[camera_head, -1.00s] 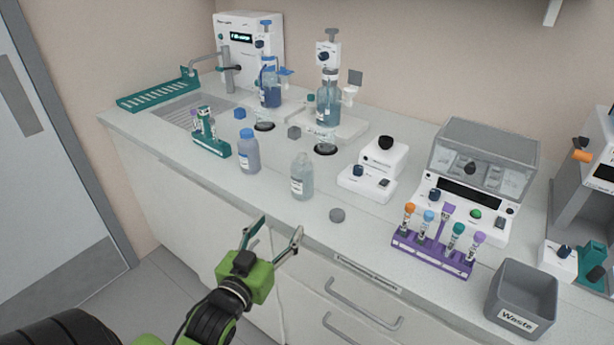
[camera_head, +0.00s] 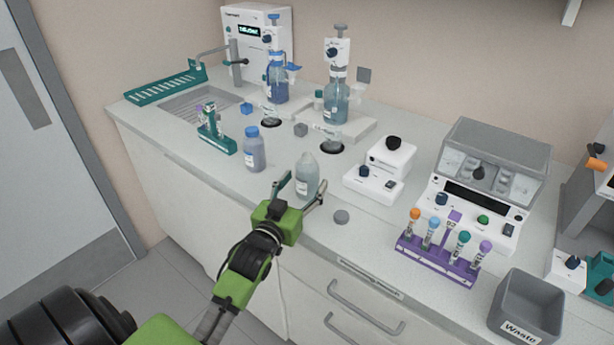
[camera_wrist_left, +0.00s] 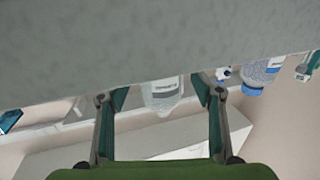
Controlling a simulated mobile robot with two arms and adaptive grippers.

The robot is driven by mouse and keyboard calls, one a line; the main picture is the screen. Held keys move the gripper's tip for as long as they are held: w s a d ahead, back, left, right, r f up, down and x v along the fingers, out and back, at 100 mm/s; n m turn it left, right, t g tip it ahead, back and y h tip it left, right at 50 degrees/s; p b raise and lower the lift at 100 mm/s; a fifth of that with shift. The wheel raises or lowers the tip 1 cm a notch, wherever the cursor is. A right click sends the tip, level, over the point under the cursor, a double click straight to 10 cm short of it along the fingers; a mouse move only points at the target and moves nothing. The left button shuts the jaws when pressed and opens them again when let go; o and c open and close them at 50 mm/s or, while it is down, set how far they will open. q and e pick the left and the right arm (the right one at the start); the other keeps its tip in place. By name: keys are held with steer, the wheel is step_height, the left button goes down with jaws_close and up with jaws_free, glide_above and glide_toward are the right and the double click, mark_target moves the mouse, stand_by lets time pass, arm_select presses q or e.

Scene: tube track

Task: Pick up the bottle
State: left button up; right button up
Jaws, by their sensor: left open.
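A clear bottle (camera_head: 306,178) with a white label stands upright near the counter's front edge, with no cap visible on it. My left gripper (camera_head: 305,182) is open, its two fingers to either side of the lower part of this bottle in the head view. In the left wrist view, which is upside down, the clear bottle (camera_wrist_left: 163,97) shows between the fingers, with gaps at both sides. A blue-capped bottle (camera_head: 255,150) stands to its left and also shows in the left wrist view (camera_wrist_left: 258,77). My right gripper is not in view.
A white device (camera_head: 379,178), a purple tube rack (camera_head: 437,262) and a grey waste bin (camera_head: 526,305) stand further right. A green rack (camera_head: 218,143) stands left, near the sink (camera_head: 200,103).

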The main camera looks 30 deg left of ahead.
arm_select(q)
steer(key=w, duration=0.3)
steer(key=shift+a+f, duration=0.1)
steer(key=shift+a, duration=0.2)
steer(key=shift+s, duration=0.1)
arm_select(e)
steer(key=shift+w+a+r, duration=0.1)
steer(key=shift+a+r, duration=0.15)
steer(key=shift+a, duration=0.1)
arm_select(q)
steer(key=c, duration=1.3)
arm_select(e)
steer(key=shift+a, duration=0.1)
arm_select(q)
steer(key=shift+r, duration=0.2)
